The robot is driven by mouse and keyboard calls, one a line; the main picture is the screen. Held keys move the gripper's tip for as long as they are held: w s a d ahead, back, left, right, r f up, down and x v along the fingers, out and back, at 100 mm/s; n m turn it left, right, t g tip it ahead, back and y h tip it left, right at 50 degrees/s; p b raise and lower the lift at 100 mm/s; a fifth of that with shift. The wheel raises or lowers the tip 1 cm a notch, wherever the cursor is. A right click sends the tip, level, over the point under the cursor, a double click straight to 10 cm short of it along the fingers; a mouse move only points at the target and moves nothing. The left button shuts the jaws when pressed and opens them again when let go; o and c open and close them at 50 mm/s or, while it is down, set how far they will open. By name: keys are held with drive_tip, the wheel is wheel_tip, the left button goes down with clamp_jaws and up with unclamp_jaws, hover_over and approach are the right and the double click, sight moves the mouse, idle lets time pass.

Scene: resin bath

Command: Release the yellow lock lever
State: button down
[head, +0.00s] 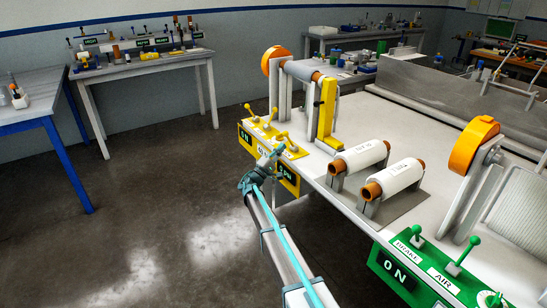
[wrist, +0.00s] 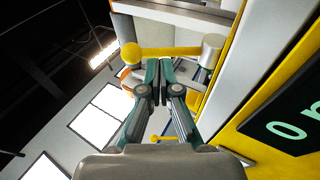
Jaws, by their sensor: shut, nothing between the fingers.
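A yellow control box (head: 270,141) at the near left corner of the table carries several yellow levers with ball knobs. My gripper (head: 279,152) is beside its front right end, near one of these levers (head: 285,140). In the wrist view a yellow lever (wrist: 182,51) runs from a ball knob (wrist: 130,53) on the left to a grey cylinder (wrist: 211,48) on the right. My shut, empty gripper (wrist: 160,70) overlaps the middle of this lever; I cannot tell whether it touches. Which lever is the lock lever is not readable, as the labels are partly hidden.
Two white rolls (head: 360,156) on stands lie right of the box. A yellow post (head: 326,108) and a roller with an orange wheel (head: 276,62) stand behind it. A green control box (head: 425,272) is at the front right.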

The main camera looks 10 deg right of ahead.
sight(290, 140)
drive_tip(key=shift+x, duration=1.2)
drive_tip(key=shift+a+r, duration=0.1)
drive_tip(key=shift+g, duration=0.3)
